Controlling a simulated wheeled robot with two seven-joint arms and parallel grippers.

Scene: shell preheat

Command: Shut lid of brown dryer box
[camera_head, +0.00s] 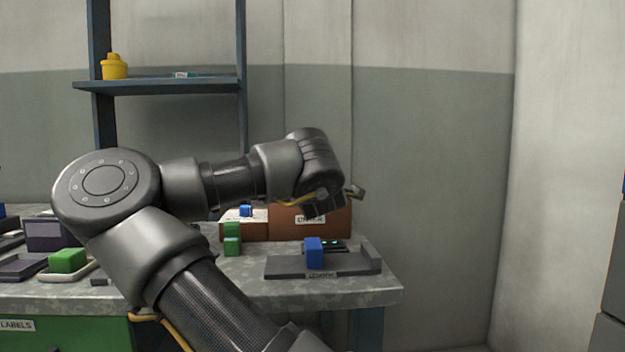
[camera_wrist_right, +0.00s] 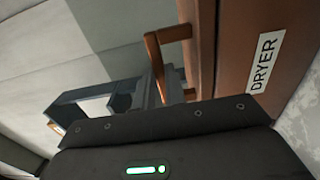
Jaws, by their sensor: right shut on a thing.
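The brown dryer box (camera_head: 335,222) stands at the back right of the bench, its front label partly covered by my arm in the head view. In the right wrist view its label reads DRYER (camera_wrist_right: 265,62). A brown strip with a bracket-shaped handle (camera_wrist_right: 153,58) lies along the box, with a dark line between. Whether the lid is fully down cannot be told. My right gripper (camera_head: 335,203) is over the box in the head view. It is shut, apparently on the handle, at the dark fingers in the wrist view (camera_wrist_right: 170,95). My left gripper is out of view.
A grey fixture (camera_head: 290,268) with a blue block (camera_head: 313,252) stands in front of the box. Stacked green blocks (camera_head: 232,240) are left of it. A green block (camera_head: 67,260) lies on a tray at left. A shelf (camera_head: 160,87) is above.

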